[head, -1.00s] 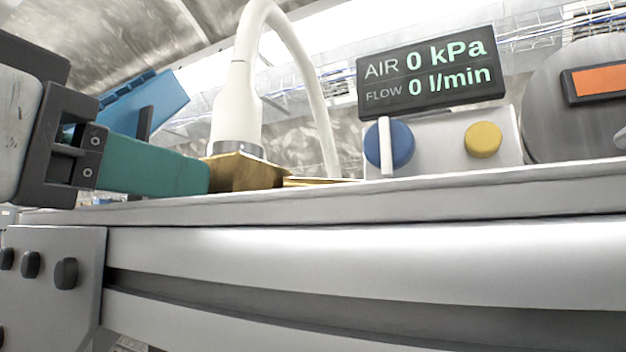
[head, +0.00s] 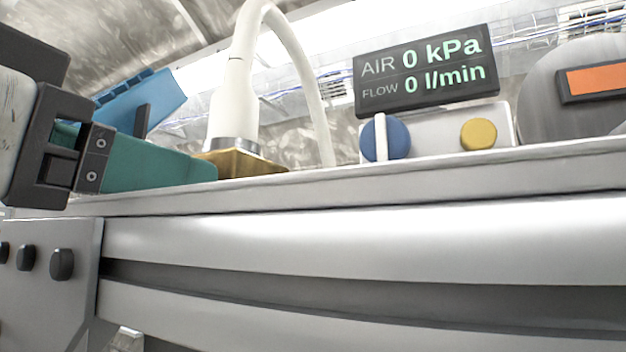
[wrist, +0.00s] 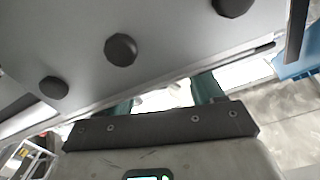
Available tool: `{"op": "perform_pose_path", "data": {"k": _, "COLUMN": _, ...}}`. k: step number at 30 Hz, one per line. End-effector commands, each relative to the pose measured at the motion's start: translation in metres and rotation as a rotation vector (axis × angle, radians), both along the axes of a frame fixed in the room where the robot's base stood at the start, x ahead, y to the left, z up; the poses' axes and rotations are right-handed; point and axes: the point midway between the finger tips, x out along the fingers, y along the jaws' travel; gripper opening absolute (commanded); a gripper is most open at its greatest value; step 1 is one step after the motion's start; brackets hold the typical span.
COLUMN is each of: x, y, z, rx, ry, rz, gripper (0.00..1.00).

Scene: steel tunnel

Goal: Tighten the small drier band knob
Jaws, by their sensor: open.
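I cannot tell which knob is the small drier band knob. Several small black knobs (head: 62,264) sit on a grey plate (head: 75,300) at the lower left of the head view. Black knobs (wrist: 120,50) also show on a grey surface in the wrist view. My gripper (head: 212,172), with teal fingers, reaches in from the left above the counter, higher than those knobs. In the wrist view its two fingers (wrist: 163,96) stand apart with nothing seen between them. A blue knob (head: 393,138) with a white bar and a yellow knob (head: 478,135) are on a white box to the right.
A long grey counter edge (head: 400,178) crosses the head view. A white hose (head: 233,100) rises from a brass block (head: 255,164) close to my fingertips. A display (head: 425,70) reads 0 kPa and 0 l/min. A blue part (head: 150,100) stands behind my gripper.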

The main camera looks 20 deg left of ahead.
Motion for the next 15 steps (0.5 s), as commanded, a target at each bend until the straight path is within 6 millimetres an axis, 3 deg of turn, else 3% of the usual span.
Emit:
{"op": "perform_pose_path", "data": {"k": 5, "x": -0.015, "y": 0.002, "z": -0.002, "rx": 0.0, "ry": -0.001, "rz": 0.002, "gripper": 0.67}}
{"op": "perform_pose_path", "data": {"k": 15, "x": -0.078, "y": 0.007, "z": -0.002, "rx": 0.001, "ry": -0.002, "rz": 0.003, "gripper": 0.67}}
